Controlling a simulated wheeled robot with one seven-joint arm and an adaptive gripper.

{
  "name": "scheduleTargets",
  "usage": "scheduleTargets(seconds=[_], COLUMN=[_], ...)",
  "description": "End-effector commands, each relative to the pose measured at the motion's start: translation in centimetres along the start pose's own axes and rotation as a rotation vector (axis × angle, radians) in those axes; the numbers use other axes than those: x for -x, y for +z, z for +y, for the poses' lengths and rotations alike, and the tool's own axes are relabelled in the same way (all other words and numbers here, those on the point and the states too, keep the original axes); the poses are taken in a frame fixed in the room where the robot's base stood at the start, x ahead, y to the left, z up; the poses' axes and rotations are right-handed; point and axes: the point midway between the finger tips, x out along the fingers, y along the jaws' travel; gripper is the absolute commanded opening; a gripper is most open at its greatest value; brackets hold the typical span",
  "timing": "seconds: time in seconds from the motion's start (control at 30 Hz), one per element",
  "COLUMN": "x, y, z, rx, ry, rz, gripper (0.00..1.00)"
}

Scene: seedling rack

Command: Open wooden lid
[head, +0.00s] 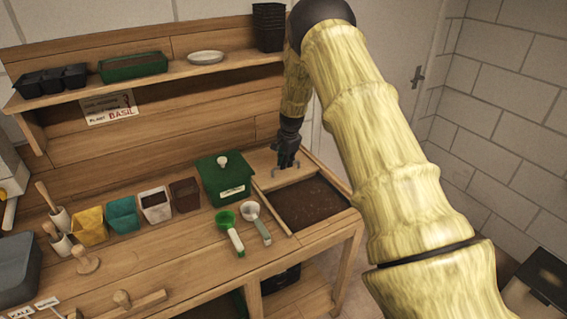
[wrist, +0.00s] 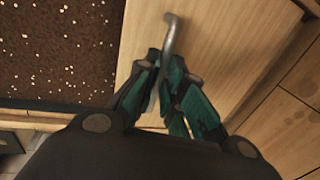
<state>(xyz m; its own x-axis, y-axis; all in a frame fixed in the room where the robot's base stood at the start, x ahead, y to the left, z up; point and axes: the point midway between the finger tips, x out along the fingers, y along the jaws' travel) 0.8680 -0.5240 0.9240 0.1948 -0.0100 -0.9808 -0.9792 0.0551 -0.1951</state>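The wooden lid (head: 262,160) is a flat pale panel over the back part of the soil bin (head: 335,217). Dark soil (head: 312,203) lies uncovered in front of it. The wrist view shows the lid (wrist: 240,45) beside the soil (wrist: 60,50). A curved metal handle (wrist: 171,32) stands on the lid. My gripper (head: 286,166) is at the handle, pointing down. In the wrist view its fingers (wrist: 165,65) lie close on either side of the handle and look shut on it. The handle's lower part is partly hidden by the fingers.
A green lidded box (head: 224,180) stands just left of the bin. A green scoop (head: 229,230) and a white scoop (head: 256,218) lie in front of it. Several small pots stand further left. A shelf (head: 150,78) with trays runs above the bench.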

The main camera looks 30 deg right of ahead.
Motion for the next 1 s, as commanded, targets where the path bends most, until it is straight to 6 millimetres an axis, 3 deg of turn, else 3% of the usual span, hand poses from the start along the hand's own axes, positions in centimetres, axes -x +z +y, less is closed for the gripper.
scheduleTargets(seconds=[0.03,0.1,0.13,0.57,1.0], x=[-0.1,-0.1,-0.1,0.8,8.1], y=[-0.1,0.0,0.0,0.1,0.1], z=[0.1,0.0,0.0,-0.1,-0.2], rx=[0.000,0.000,0.000,0.002,0.003], ry=[0.001,0.001,0.001,-0.001,-0.002], rz=[0.001,0.001,0.001,0.000,0.000], gripper=[0.18,0.30,0.32,0.32,0.32])
